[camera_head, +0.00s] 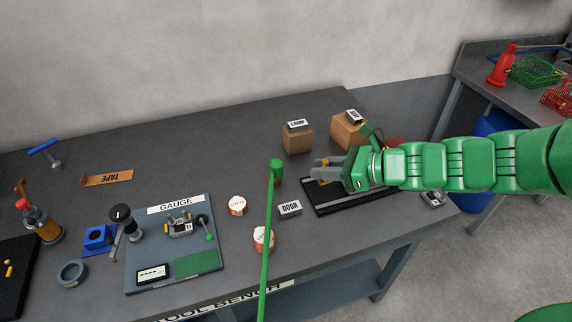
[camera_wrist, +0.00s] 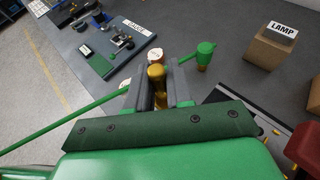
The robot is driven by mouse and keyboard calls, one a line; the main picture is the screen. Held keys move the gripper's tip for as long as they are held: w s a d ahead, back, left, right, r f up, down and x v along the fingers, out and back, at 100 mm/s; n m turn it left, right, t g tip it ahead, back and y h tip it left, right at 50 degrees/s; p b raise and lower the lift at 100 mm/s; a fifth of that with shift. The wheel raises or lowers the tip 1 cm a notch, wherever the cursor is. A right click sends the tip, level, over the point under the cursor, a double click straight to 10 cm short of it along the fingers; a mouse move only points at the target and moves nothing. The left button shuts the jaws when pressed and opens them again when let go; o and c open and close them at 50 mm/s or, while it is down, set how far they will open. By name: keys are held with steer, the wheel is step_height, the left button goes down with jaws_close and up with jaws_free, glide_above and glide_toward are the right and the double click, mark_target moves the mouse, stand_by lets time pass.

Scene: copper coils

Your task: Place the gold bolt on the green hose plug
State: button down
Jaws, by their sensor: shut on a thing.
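My gripper (camera_head: 320,172) is shut on a gold bolt, which stands up between the two grey fingers in the wrist view (camera_wrist: 156,84). In the head view, only a little of the gold bolt (camera_head: 326,162) shows between the fingers, above the left part of a black tray. The green hose plug (camera_head: 277,166) stands on the bench to the left of my gripper, apart from it. In the wrist view the green hose plug (camera_wrist: 205,50) is beyond the fingers and to the right, with an orange-brown lower part. A green hose (camera_head: 266,240) runs from it toward the bench's front edge.
The black tray (camera_head: 318,209) lies under my gripper. A DOOR label block (camera_head: 289,209) and two copper coils (camera_head: 237,205) (camera_head: 263,239) are near the plug. Cardboard boxes (camera_head: 298,139) (camera_head: 347,132) stand behind. The GAUGE board (camera_head: 140,222) is left. Bare bench lies behind the plug.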

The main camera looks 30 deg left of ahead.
steer(key=s+a+r, duration=0.1)
steer(key=a+r, duration=0.2)
steer(key=a, duration=0.5)
glide_above(277, 162)
steer(key=s, duration=0.1)
steer(key=shift+m+t, duration=0.4)
steer(key=f, duration=0.8)
steer(key=shift+d, duration=0.35)
steer(key=shift+w+a+f, duration=0.25)
steer(key=shift+f, duration=0.25)
steer(key=shift+w+a+f, duration=0.2)
steer(key=shift+f, duration=1.7)
steer(key=c, duration=1)
jaws_free()
steer(key=shift+f, duration=0.1)
